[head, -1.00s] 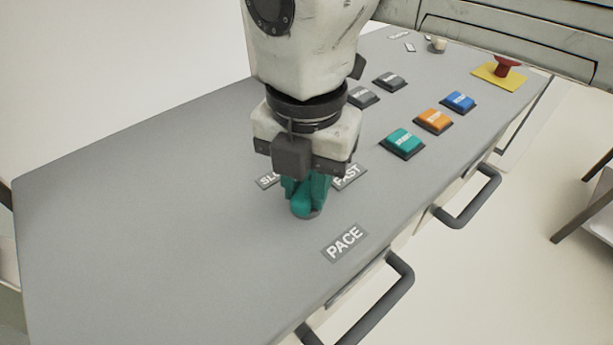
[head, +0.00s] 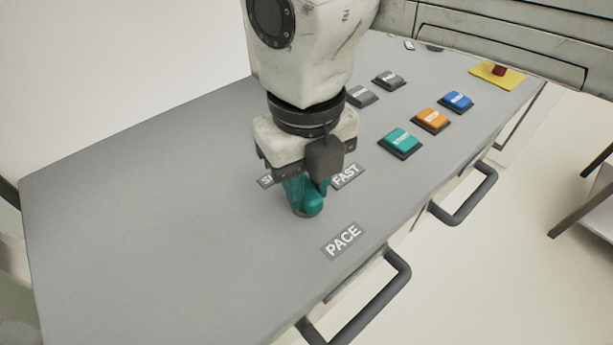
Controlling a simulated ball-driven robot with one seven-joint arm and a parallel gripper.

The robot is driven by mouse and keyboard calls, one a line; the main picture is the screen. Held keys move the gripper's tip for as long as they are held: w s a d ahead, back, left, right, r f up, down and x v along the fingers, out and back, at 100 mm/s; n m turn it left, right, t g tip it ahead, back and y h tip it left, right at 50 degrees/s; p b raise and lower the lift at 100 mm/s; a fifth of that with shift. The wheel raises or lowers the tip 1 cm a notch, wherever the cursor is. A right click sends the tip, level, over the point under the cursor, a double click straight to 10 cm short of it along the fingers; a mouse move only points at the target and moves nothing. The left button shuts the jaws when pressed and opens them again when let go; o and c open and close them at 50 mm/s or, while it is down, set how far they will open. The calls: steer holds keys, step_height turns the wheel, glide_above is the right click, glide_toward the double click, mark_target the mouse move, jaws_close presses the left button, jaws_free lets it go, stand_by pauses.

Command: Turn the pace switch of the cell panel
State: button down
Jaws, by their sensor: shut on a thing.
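The pace switch (head: 302,214) is on the grey cell panel (head: 150,190), behind the PACE label (head: 343,241). Only a bit of its round base shows; my gripper hides the rest. My gripper (head: 306,197) points down over the switch with its teal tips low at the panel, shut on the switch. The FAST label (head: 347,175) shows just right of the tips. The SLOW label (head: 266,181) is to the left, partly covered by my gripper. Which way the switch points cannot be told.
Green (head: 401,141), orange (head: 432,119) and blue (head: 458,101) buttons lie right of my arm, with two grey buttons (head: 389,80) behind. A red stop button (head: 499,70) on yellow is at the far right. Handles (head: 400,285) stick out in front. The panel's left is bare.

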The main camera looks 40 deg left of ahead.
mark_target(306, 187)
steer(key=shift+n, duration=1)
steer(key=c, duration=0.9)
jaws_free()
steer(key=shift+r, duration=0.1)
step_height(306, 187, up, 11)
steer(key=shift+f, duration=0.2)
